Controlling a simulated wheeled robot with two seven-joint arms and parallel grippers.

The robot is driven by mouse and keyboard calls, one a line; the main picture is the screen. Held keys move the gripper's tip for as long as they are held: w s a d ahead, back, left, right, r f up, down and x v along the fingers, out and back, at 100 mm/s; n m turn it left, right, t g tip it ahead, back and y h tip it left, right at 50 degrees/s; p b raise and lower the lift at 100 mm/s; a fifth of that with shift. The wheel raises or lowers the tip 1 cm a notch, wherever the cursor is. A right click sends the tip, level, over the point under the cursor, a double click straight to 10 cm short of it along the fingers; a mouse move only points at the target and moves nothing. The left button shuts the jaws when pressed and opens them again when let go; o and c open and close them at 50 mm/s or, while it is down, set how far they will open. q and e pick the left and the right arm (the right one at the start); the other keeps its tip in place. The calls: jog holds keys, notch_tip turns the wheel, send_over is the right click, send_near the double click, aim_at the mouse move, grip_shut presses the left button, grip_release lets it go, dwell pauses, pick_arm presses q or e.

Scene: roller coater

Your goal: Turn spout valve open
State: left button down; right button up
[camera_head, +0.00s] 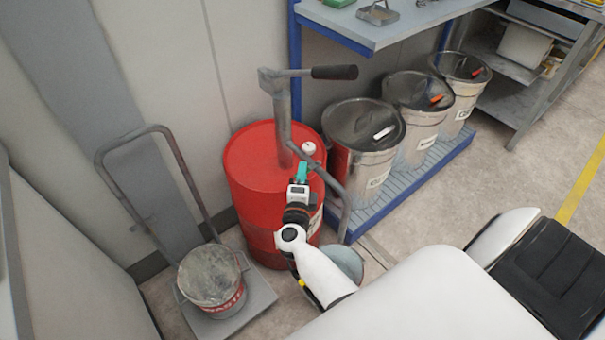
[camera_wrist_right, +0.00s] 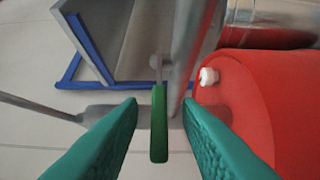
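The spout valve shows in the right wrist view as a green lever (camera_wrist_right: 159,128) on a grey stem. My right gripper (camera_wrist_right: 160,112) is open, with one teal finger on each side of the lever and a gap visible on both sides. In the head view my right gripper (camera_head: 301,172) is in front of the red drum (camera_head: 250,165), beside the bent grey spout pipe (camera_head: 333,184). The lever cannot be made out there. A hand pump (camera_head: 282,118) with a black handle (camera_head: 334,72) stands on the drum. My left gripper is not in view.
A white cap (camera_head: 309,148) sits on the drum top. A round container (camera_head: 346,262) below the spout is partly hidden by my arm. A waste bucket (camera_head: 211,276) stands on a cart at left. Several lidded cans (camera_head: 362,135) line a blue-edged platform at right.

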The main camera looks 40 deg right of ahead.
jog(key=shift+w+d, duration=0.4)
jog(key=shift+w, duration=0.05)
grip_shut()
jog(key=shift+s, duration=0.15)
